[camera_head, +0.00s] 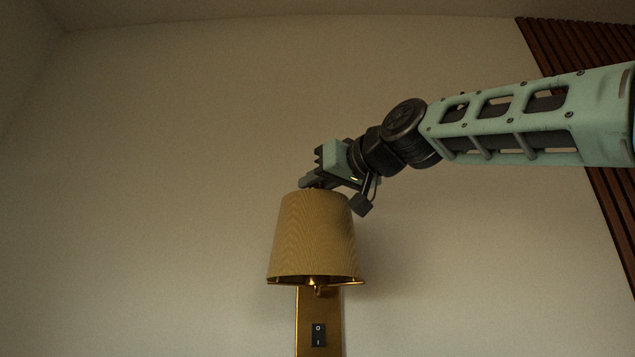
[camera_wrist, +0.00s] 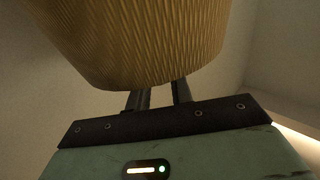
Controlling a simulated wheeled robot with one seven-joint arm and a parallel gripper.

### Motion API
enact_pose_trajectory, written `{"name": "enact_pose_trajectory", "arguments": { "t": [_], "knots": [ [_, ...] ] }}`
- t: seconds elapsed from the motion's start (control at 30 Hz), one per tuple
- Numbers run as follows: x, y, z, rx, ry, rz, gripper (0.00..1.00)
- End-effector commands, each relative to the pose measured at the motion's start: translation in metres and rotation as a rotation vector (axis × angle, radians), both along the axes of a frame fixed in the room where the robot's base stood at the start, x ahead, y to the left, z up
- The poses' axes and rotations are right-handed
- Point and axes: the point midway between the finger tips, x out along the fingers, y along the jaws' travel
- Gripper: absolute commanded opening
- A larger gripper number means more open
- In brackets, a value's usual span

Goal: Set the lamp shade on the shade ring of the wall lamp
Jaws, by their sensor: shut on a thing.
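The tan, ribbed lamp shade (camera_head: 314,238) is upright at the wall lamp, with its wide end down. The brass wall lamp (camera_head: 304,322) shows below it, and the brass ring (camera_head: 350,283) shows along the shade's lower edge. I cannot tell whether the shade rests fully on the ring. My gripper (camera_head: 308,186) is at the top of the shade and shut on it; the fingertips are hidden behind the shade. In the wrist view the shade (camera_wrist: 140,40) fills the upper middle, and my gripper's fingers (camera_wrist: 158,97) reach behind its edge.
A black rocker switch (camera_head: 318,335) is on the lamp's brass backplate. The plain wall (camera_head: 160,180) is close behind the lamp. Dark wood slats (camera_head: 560,48) are on the wall at the right. The space left of the shade is clear.

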Motion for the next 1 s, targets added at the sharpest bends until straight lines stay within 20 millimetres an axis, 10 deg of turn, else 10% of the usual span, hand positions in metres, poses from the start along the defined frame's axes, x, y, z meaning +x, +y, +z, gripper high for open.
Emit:
{"name": "enact_pose_trajectory", "arguments": {
  "t": [0.37,0.4,0.5,1.0],
  "knots": [
    [0.000,0.000,-0.004,0.001,-0.001,0.000,0.00],
    [0.000,0.000,-0.004,0.001,-0.001,0.000,0.25],
    [0.000,0.000,-0.004,0.001,-0.001,0.000,0.47],
    [-0.019,-0.017,-0.007,0.000,-0.004,-0.002,0.47]
  ]
}}
